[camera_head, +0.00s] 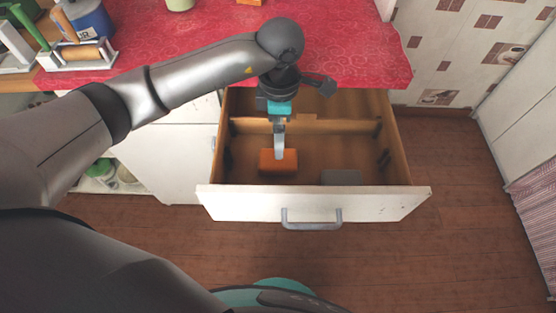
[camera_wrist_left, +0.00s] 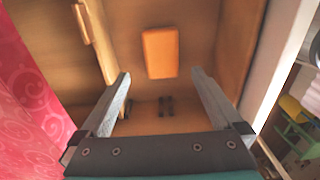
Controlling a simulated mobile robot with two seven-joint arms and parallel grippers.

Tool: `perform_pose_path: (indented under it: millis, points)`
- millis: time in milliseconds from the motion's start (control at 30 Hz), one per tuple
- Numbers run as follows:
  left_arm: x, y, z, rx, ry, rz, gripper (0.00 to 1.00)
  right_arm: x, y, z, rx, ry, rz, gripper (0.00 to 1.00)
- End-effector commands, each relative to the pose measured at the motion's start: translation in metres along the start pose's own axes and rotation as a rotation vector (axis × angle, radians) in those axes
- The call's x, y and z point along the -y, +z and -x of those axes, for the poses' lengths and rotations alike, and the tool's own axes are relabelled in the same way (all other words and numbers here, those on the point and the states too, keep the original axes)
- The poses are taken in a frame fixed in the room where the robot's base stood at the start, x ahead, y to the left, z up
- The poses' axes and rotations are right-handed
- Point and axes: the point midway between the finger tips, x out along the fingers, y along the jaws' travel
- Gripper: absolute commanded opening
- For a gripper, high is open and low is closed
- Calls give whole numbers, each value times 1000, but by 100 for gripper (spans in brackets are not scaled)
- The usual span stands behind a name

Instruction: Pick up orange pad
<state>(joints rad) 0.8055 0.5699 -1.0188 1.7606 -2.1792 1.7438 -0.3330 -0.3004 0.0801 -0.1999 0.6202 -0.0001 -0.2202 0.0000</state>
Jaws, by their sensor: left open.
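The orange pad (camera_head: 278,167) is a small block lying on the floor of the open drawer, left of its middle and near the front wall. My left gripper (camera_head: 279,157) reaches down into the drawer, its finger overlapping the pad's back edge in the head view. In the wrist view the orange pad (camera_wrist_left: 160,50) shows ahead, lined up with the gap between the two spread fingers (camera_wrist_left: 160,74). The gripper is open and empty. How high the fingertips are above the pad is hard to tell. My right gripper is not in view.
The wooden drawer has a white front (camera_head: 370,203) with a grey handle (camera_head: 311,224). A grey block (camera_head: 342,177) lies right of the pad. A wooden divider (camera_head: 345,127) crosses behind. The red-covered counter (camera_head: 350,50) overhangs the drawer's back.

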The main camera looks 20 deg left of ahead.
Motion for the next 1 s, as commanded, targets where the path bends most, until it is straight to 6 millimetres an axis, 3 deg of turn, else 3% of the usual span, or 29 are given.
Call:
perform_pose_path:
  millis: [33,200,533,800,1000]
  points:
    - [1,0,-14,-1,-4,1,100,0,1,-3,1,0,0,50]
    - [2,1,-43,1,-4,0,100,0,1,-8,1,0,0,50]
    - [2,0,-64,3,-3,0,100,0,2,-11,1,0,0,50]
    - [4,-3,-103,3,-3,-1,100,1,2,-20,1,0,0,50]
    - [3,-3,-106,4,0,-1,100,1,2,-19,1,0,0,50]
